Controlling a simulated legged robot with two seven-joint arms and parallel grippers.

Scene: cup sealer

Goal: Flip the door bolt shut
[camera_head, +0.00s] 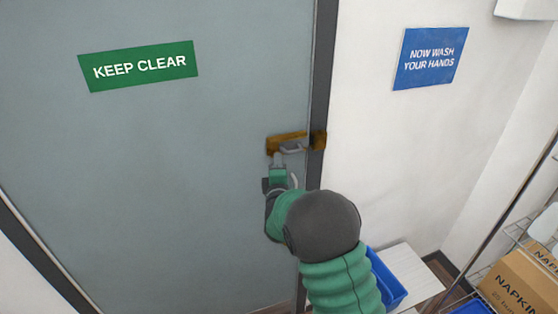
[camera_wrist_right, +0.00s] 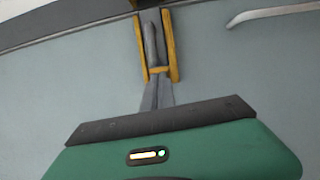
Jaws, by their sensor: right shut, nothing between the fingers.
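A door bolt (camera_head: 290,143) with a brass-coloured mount sits at the right edge of the grey door (camera_head: 180,190), reaching across to the dark door frame (camera_head: 320,85). In the right wrist view the bolt (camera_wrist_right: 173,45) shows as two yellow side rails with a grey bar between them. My right gripper (camera_head: 278,158) is shut and empty, with its fingertips at the near end of the bolt. In the right wrist view its fingers (camera_wrist_right: 155,92) reach the lower end of the bolt; I cannot tell whether they touch it. My left gripper is not in view.
A grey handle (camera_wrist_right: 275,12) shows right of the bolt in the right wrist view. A blue bin (camera_head: 388,280) stands by the wall below my right arm. A wire shelf with napkin boxes (camera_head: 520,285) is at the lower right.

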